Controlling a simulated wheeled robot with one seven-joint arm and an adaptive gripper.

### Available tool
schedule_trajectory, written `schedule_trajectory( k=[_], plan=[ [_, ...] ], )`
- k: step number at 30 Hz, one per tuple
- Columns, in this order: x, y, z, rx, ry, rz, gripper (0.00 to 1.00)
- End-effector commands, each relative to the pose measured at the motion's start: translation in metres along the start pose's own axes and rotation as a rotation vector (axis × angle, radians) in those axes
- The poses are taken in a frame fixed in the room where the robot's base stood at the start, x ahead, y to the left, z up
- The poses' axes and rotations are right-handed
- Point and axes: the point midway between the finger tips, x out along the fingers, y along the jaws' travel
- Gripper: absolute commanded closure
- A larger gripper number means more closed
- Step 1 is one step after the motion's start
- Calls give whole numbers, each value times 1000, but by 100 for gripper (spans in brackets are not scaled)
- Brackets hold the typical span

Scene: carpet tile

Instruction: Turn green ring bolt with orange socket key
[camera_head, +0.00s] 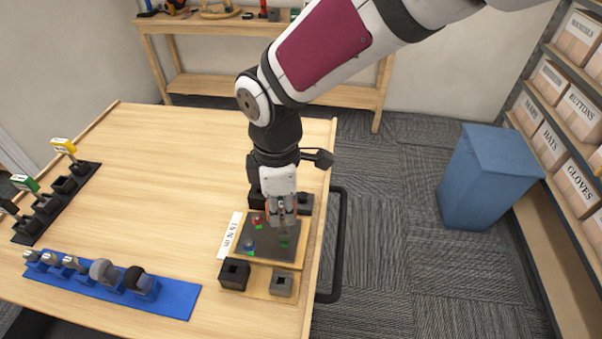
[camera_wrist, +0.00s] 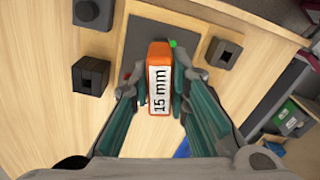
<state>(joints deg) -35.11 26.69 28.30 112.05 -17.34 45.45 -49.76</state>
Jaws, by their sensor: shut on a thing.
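My gripper (camera_head: 281,212) is shut on the orange socket key (camera_wrist: 159,75), whose white label reads "15 mm" in the wrist view. In the head view the key is mostly hidden by my fingers, above the dark plate (camera_head: 268,253) on the wooden block. The green ring bolt (camera_head: 285,243) is on the plate below my gripper. In the wrist view only a bit of green (camera_wrist: 172,44) shows behind the key's top end. I cannot tell if the key touches the bolt. A red bolt (camera_head: 257,221) and a blue bolt (camera_head: 249,245) are on the same plate.
Black blocks (camera_head: 234,274) and grey blocks (camera_head: 282,283) with square holes stand around the plate. A white label strip (camera_head: 230,235) lies to its left. A black rack (camera_head: 50,207) with other keys and a blue socket holder (camera_head: 110,286) are at the left.

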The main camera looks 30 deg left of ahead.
Motion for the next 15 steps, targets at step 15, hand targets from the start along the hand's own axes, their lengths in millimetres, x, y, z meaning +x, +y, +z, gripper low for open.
schedule_trajectory(
  k=[15],
  plan=[
    [-3, -2, -2, 459, 0, 2, 100]
  ],
)
